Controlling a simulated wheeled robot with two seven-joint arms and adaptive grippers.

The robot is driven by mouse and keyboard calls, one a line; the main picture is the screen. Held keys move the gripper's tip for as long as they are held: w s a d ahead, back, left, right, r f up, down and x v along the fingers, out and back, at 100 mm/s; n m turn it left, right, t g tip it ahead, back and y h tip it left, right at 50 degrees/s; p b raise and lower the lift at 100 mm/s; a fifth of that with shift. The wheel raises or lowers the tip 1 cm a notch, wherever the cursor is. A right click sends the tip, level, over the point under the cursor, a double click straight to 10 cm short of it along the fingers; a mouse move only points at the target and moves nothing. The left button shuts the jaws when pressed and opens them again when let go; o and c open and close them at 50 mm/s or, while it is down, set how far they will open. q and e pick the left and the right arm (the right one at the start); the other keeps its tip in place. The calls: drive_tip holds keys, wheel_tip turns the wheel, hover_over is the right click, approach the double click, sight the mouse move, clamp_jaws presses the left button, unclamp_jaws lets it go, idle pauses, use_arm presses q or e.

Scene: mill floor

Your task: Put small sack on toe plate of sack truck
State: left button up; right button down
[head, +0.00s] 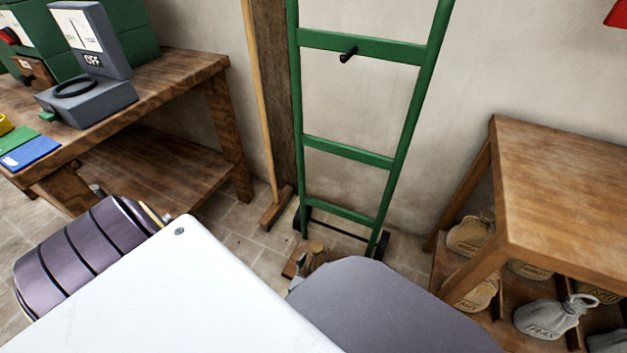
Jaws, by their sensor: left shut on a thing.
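The green sack truck (348,150) stands upright against the wall, with dark wheels at its foot. Its brown toe plate (290,268) shows only in part, low at the truck's foot. My left gripper (303,262) is shut on the small sack, at the foot of the truck. The lower part of the sack and much of the gripper are hidden behind my own arm, so I cannot tell whether the sack touches the plate. My right gripper is not in view.
A wooden bench (185,85) with a grey scale (85,95) stands at left. A broom (262,120) leans beside the truck. A wooden table (565,190) at right has several sacks, one grey (548,317), on its lower shelf. Tiled floor is free left of the truck.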

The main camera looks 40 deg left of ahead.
use_arm(q)
drive_tip(key=shift+w+r, duration=0.1)
drive_tip(key=o, duration=2.1)
drive_tip(key=shift+c, duration=0.2)
drive_tip(key=shift+s, duration=0.2)
